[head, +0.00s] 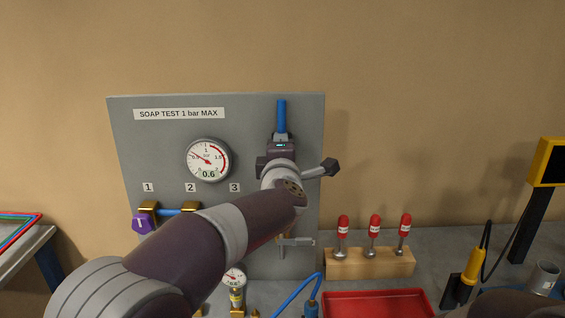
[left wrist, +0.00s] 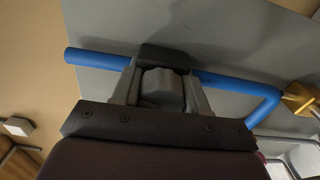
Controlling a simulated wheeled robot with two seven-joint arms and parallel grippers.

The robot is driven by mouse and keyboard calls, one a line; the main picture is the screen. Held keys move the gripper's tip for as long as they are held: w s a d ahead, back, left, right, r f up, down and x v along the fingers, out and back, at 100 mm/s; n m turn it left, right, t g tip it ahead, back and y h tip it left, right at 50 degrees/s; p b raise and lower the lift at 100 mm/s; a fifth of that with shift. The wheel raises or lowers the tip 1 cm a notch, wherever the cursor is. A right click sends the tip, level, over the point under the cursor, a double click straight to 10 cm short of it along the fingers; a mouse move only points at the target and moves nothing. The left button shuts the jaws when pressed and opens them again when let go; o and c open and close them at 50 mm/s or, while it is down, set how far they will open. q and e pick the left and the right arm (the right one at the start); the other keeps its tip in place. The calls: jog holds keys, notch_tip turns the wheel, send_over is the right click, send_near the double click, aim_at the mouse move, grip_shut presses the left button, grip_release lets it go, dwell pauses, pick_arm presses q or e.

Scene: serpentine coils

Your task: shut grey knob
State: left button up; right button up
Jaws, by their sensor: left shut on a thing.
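A grey panel (head: 130,120) with a gauge (head: 208,160) reading about 0.6 and the numbers 1, 2, 3 stands at the wall. My left arm crosses in front of it, and the left hand (head: 282,163) hides most of what is right of 3. In the left wrist view my left gripper (left wrist: 161,80) is shut on a grey faceted piece, seemingly the grey knob (left wrist: 160,86). A blue tube (left wrist: 98,58) runs behind the fingers and bends toward a brass fitting (left wrist: 298,100). Whether the knob is turned shut cannot be seen. My right gripper is not visible.
A purple knob (head: 144,223) sits on a brass valve below 1. A wooden rack (head: 370,263) with red-capped tools and a red tray (head: 375,304) are at the right. A small gauge (head: 234,278) stands below my arm. A yellow-black tool (head: 470,272) stands further right.

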pick_arm(q)
jog(key=shift+a+n+b, duration=0.1)
jog(key=shift+n+b, duration=0.85)
jog(key=shift+n, duration=0.65)
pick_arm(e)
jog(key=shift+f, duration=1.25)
pick_arm(q)
jog(key=o, duration=0.9)
jog(key=shift+o, duration=0.7)
jog(key=shift+a, duration=0.2)
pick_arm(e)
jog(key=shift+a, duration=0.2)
pick_arm(q)
jog(key=shift+d, duration=0.1)
